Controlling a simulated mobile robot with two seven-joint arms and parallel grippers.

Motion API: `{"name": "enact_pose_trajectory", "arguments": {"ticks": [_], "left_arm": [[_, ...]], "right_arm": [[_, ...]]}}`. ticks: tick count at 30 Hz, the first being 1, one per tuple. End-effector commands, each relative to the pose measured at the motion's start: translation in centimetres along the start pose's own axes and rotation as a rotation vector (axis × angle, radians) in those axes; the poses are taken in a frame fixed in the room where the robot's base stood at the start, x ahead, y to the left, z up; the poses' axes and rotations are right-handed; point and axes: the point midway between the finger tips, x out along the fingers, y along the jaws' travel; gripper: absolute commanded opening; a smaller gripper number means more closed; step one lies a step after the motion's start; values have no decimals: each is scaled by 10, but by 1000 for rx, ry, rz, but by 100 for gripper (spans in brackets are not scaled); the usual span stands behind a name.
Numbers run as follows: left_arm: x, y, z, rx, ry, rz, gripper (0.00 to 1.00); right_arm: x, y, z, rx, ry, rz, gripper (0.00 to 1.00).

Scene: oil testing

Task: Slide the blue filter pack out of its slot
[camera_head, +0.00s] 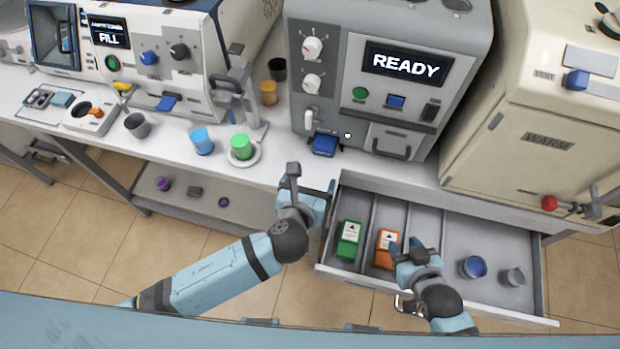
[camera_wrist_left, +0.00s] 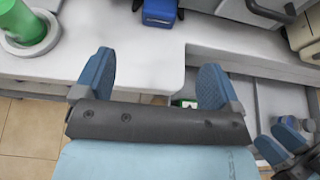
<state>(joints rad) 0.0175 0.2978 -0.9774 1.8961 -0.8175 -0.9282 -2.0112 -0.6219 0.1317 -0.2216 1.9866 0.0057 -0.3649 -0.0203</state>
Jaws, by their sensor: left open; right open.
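The blue filter pack (camera_head: 325,145) sticks out of a slot low on the front of the grey machine (camera_head: 340,60) whose screen reads READY. It also shows at the top of the left wrist view (camera_wrist_left: 159,12). How deep it sits in the slot is hidden. My left gripper (camera_head: 311,182) is open and empty, in front of the counter edge and short of the pack. Its two blue fingers stand wide apart in the left wrist view (camera_wrist_left: 158,68), with the pack beyond and between them. My right gripper (camera_head: 407,250) is open over the drawer and apart from the blue pack.
An open drawer (camera_head: 490,300) below the counter holds a green pack (camera_head: 348,240), an orange pack (camera_head: 386,250), a blue-topped cup (camera_head: 472,267) and a grey cup (camera_head: 512,277). A green cup (camera_head: 242,147) on a white dish and a blue cup (camera_head: 202,141) stand left of the slot.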

Motion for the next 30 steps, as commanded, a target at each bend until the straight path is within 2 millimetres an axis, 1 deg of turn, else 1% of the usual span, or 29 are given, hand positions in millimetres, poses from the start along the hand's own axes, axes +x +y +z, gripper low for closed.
{"name": "enact_pose_trajectory", "arguments": {"ticks": [4,8,15,21,24,27,30], "left_arm": [[7,0,1,-1,0,1,89],[25,0,1,-2,0,1,89],[73,0,1,-1,0,2,89],[109,0,1,-3,0,1,89],[122,0,0,-2,1,2,89],[132,0,0,-3,1,0,89],[136,0,1,-4,1,0,89]], "right_arm": [[0,0,0,0,0,0,43],[-1,0,-2,0,0,1,43],[-3,1,-4,-1,0,2,43],[-4,2,-6,-2,1,3,43],[-4,2,-6,-2,1,4,43],[-4,2,-6,-2,1,4,43],[-4,2,-6,-2,1,4,43]]}}
